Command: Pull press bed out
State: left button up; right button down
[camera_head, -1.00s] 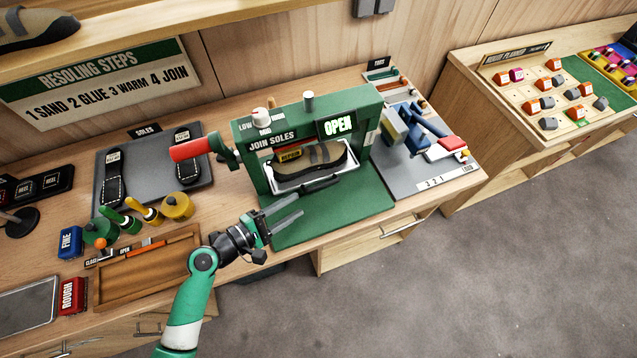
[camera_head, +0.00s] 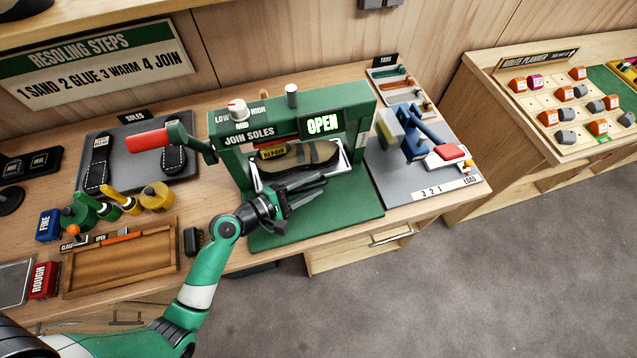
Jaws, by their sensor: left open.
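The green press (camera_head: 212,150) stands on the bench, marked JOIN SOLES, with a lit OPEN sign (camera_head: 322,124). Its press bed (camera_head: 343,169) is a pale tray inside the frame, and a shoe (camera_head: 318,155) with a yellow REPAIR tag lies on it. The green base plate (camera_head: 345,205) extends in front. My left gripper (camera_head: 306,190) is open at the tray's front side, below the shoe. Its fingers overlap the tray's front edge, and I cannot tell whether they touch it. The arm hides the left part of the base plate. My right gripper is not in view.
The red-handled lever (camera_head: 148,140) sticks out left of the press. Glue pots and brushes (camera_head: 120,203) and a wooden tray (camera_head: 120,262) are at left. A grey board with a blue clamp (camera_head: 415,140) stands close on the right.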

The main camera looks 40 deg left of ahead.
pick_arm(q)
jog(key=shift+s, duration=0.1)
jog(key=shift+c, duration=0.6)
grip_shut()
dwell(0.6)
